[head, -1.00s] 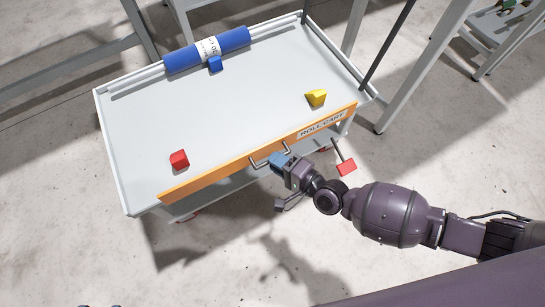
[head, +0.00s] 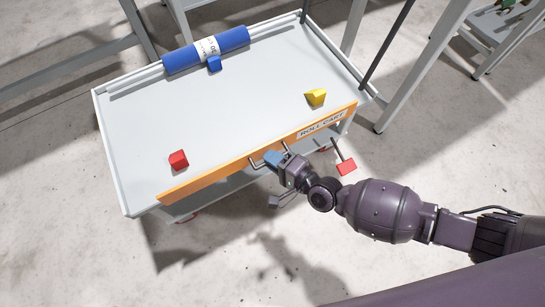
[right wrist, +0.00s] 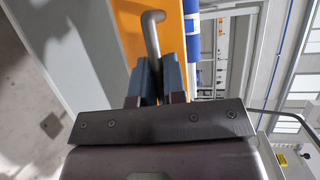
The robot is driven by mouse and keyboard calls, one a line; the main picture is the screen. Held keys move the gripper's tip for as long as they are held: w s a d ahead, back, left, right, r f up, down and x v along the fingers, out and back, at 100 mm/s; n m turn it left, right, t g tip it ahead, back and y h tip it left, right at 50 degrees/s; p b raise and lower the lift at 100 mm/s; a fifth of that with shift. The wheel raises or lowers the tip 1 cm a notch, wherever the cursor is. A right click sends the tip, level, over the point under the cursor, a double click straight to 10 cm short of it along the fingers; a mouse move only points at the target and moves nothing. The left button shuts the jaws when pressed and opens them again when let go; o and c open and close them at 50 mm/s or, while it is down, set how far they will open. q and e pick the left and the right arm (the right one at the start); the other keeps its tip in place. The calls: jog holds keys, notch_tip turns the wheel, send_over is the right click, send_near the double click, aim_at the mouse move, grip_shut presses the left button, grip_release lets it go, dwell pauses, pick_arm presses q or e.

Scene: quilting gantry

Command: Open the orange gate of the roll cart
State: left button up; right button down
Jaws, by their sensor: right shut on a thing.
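The roll cart (head: 225,115) is a light grey tray cart. Its orange gate (head: 210,177) stands upright along the near edge, with a "ROLL CART" label near its right end. A grey bar handle (head: 256,164) sits on the gate's outer face. My right gripper (head: 272,157) is at this handle, its blue fingers shut on it. In the right wrist view the fingers (right wrist: 157,80) close around the grey handle (right wrist: 152,35) in front of the orange gate (right wrist: 130,25). The gripped part of the handle is hidden by the fingers. My left gripper is not in view.
A blue roll (head: 180,60) lies at the cart's back edge, with a blue block (head: 214,64) before it. A red block (head: 179,160) and a yellow block (head: 316,97) sit on the tray. A red pedal (head: 346,167) sticks out at the near right. Floor in front is clear.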

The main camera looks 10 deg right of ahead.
jog(key=shift+f, duration=0.1)
jog(key=shift+s+d+f+n+t+y, duration=0.1)
jog(key=shift+s+f+n+t+y, duration=0.3)
jog(key=shift+t+y, duration=0.25)
jog(key=shift+s+d+f+n+t+y, duration=0.1)
jog(key=shift+s+f+n+t+y, duration=0.25)
jog(key=shift+t+y, duration=0.25)
jog(key=shift+s+d+f+n+t+y, duration=0.1)
jog(key=shift+s+f+n+t+y, duration=0.15)
jog(key=shift+f+n+t+y, duration=0.6)
jog(key=shift+r, duration=0.1)
jog(key=c, duration=1.5)
grip_release()
jog(key=v, duration=1)
jog(key=shift+s+d+f, duration=0.2)
jog(key=shift+d+f, duration=0.05)
jog(key=shift+f, duration=0.05)
